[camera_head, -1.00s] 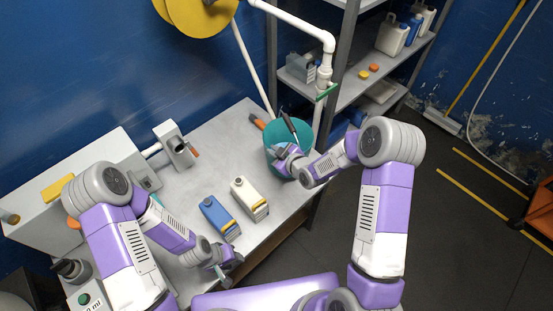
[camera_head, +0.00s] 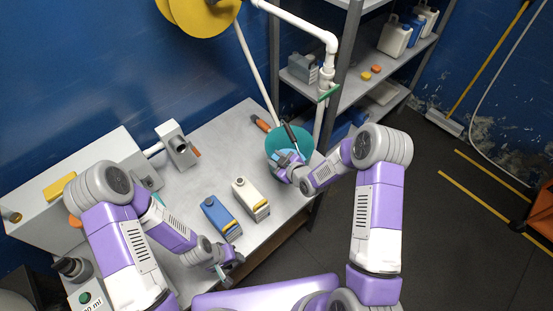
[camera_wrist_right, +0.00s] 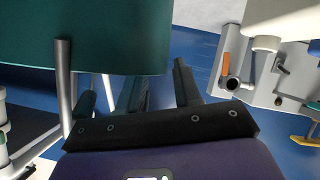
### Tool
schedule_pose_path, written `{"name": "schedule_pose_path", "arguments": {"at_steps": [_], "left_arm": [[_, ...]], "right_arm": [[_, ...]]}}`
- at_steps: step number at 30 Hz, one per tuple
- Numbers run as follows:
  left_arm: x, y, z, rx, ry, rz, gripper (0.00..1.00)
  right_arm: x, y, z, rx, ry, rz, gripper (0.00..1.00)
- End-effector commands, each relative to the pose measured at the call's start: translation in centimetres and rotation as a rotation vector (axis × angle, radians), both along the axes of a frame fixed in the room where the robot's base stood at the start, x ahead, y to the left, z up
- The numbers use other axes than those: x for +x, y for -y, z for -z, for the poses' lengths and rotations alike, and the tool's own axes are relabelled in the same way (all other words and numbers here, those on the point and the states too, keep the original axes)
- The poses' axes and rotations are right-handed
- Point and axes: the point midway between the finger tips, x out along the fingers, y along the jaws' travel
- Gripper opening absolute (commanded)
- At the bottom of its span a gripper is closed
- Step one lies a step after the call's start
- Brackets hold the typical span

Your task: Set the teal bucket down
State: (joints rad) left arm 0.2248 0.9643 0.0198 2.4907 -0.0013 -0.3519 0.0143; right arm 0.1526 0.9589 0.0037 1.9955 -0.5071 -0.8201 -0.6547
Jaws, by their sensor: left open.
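The teal bucket (camera_head: 277,137) stands upright at the far right corner of the table, with dark-handled tools in it. In the right wrist view its teal wall (camera_wrist_right: 100,35) fills the upper left, and a thin metal rod (camera_wrist_right: 62,90) runs down in front of it. My right gripper (camera_head: 283,168) is at the bucket's near side, covering part of it. In the wrist view its dark fingers (camera_wrist_right: 158,90) are apart, with blue wall showing between them and nothing seen held. My left gripper (camera_head: 222,270) is open and empty at the table's front edge.
A blue bottle (camera_head: 217,214) and a cream bottle (camera_head: 247,196) stand mid-table, left of the bucket. A white tap unit (camera_head: 174,143) with an orange handle stands behind. A metal shelf (camera_head: 345,95) and white pipe (camera_head: 327,70) rise behind the bucket.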

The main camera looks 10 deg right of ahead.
Motion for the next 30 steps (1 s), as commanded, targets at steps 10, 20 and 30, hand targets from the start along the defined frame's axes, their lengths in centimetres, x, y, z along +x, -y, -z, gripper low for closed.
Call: {"name": "schedule_pose_path", "arguments": {"at_steps": [10, 20, 30], "left_arm": [[0.0, 0.0, 0.0, 0.000, 0.000, 0.000, 0.43], [0.0, 0.0, 0.1, 0.000, 0.000, 0.000, 0.43], [0.0, 0.0, 0.2, 0.000, 0.000, 0.000, 0.43]], "right_arm": [[-1.4, 0.9, -0.8, -0.001, 0.000, 0.001, 0.33], [-6.7, 3.6, -3.8, -0.001, 0.001, 0.003, 0.33], [-10.3, 4.7, -3.7, 0.033, -0.082, 0.032, 0.33]]}}
